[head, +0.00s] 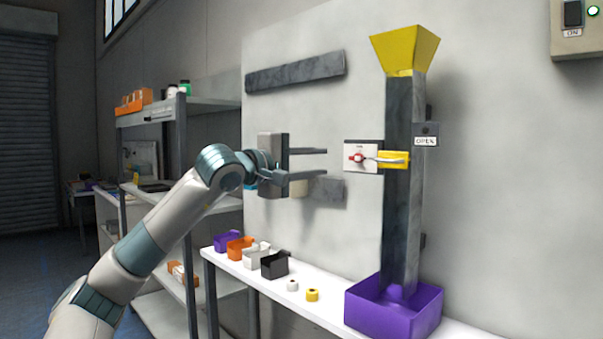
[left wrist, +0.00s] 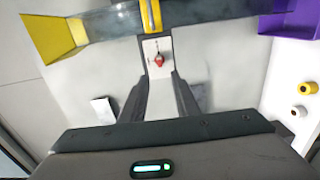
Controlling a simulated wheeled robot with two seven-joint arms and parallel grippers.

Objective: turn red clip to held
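The red clip (head: 357,157) sits on a small white plate (head: 373,166) fixed to the wall, left of the dark chute. A thin silver rod runs from near it toward a yellow slide (head: 397,159) in the chute. The small print on the plate is unreadable. My left gripper (head: 327,162) is open and empty, its fingers pointing right toward the plate, apart from the clip. In the left wrist view the red clip (left wrist: 158,61) lies ahead, between the lines of the two open fingers (left wrist: 161,80). My right gripper is not in view.
The dark chute (head: 400,220) has a yellow funnel (head: 405,50) on top, an OPEN sign (head: 426,141) at its side and a purple bin (head: 392,310) below. Small boxes and two rolls stand on the white table (head: 330,318). A shelf stands behind my left arm.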

